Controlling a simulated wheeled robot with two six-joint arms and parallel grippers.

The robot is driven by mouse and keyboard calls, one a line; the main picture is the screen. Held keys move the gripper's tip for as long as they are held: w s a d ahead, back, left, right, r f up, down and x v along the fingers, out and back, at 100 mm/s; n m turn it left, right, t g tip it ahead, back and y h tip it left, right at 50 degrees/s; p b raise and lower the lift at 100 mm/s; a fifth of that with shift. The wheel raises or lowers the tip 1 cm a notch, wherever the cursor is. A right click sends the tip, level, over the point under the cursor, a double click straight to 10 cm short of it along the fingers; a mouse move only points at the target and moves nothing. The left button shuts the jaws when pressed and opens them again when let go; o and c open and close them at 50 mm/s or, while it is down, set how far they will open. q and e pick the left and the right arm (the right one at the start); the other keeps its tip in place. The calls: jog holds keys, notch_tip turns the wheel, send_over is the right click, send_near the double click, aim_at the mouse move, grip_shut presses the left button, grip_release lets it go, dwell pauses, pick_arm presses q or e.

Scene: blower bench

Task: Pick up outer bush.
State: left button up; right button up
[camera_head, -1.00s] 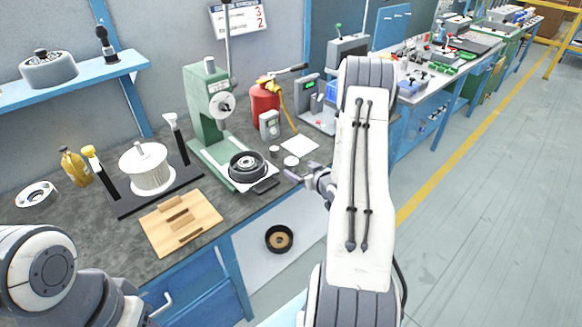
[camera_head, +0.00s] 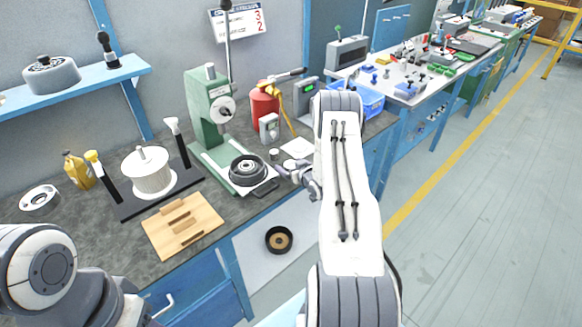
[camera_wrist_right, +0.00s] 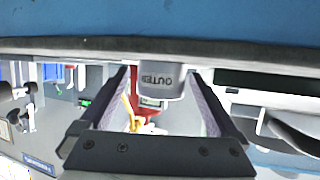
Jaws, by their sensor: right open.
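The outer bush (camera_wrist_right: 161,82) is a short grey cylinder marked "OUTER" in the right wrist view, where it appears upside down. It stands on the bench between the two fingers of my right gripper (camera_wrist_right: 158,98), with gaps on both sides. In the head view the bush (camera_head: 290,163) is a small pale cylinder near the bench's front edge, right at the tip of my right gripper (camera_head: 284,171). My right gripper is open and empty. Of my left arm, only links show at the lower left; its gripper is out of view.
A smaller grey cylinder (camera_head: 274,154) stands just behind the bush. The green press (camera_head: 209,110) with a dark round part (camera_head: 248,170) is close on the left. A wooden board (camera_head: 183,226) lies front left.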

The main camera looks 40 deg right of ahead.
jog(key=c, duration=1.4)
grip_shut()
jog(key=shift+r, duration=0.15)
